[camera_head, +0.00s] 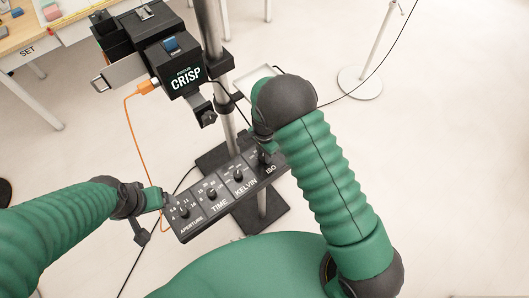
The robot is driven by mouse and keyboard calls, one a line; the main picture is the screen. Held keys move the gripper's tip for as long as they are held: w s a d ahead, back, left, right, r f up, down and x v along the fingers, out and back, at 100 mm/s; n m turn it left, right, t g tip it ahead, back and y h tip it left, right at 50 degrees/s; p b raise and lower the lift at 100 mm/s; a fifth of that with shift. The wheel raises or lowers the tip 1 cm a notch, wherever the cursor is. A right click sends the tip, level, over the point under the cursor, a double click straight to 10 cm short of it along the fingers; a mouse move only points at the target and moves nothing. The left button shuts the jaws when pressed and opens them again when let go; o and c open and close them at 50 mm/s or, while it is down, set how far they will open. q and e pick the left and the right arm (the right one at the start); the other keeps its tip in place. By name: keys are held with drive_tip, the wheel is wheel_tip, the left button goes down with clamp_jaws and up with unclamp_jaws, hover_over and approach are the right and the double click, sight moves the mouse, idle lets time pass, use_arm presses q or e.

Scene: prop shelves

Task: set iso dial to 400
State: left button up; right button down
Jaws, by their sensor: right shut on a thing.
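The dark control panel (222,209) stands in front of me with a row of knobs labelled aperture, time, Kelvin and ISO. The ISO dial is at the panel's right end, above the ISO label (271,169). My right gripper (264,153) comes down over that dial and is shut on it. The gripper and arm hide the dial and its numbers, so its setting cannot be read. My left gripper (163,200) is at the panel's left end, near the aperture knob (184,211). Its fingers are too small to tell open from shut.
A black camera unit marked CRISP (182,75) sits on a metal pole (211,40) behind the panel, with an orange cable (126,122) hanging from it. A white round stand base (360,82) is at the back right. A table (50,35) is at the top left.

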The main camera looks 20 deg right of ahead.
sight(263, 155)
drive_tip(key=shift+a+r, duration=0.1)
drive_tip(key=shift+a, duration=0.05)
drive_tip(key=c, duration=1.3)
unclamp_jaws()
drive_tip(key=shift+o, duration=1.1)
drive_tip(key=shift+a, duration=0.1)
wheel_tip(263, 155, up, 17)
drive_tip(key=b, duration=0.1)
drive_tip(key=shift+b, duration=0.35)
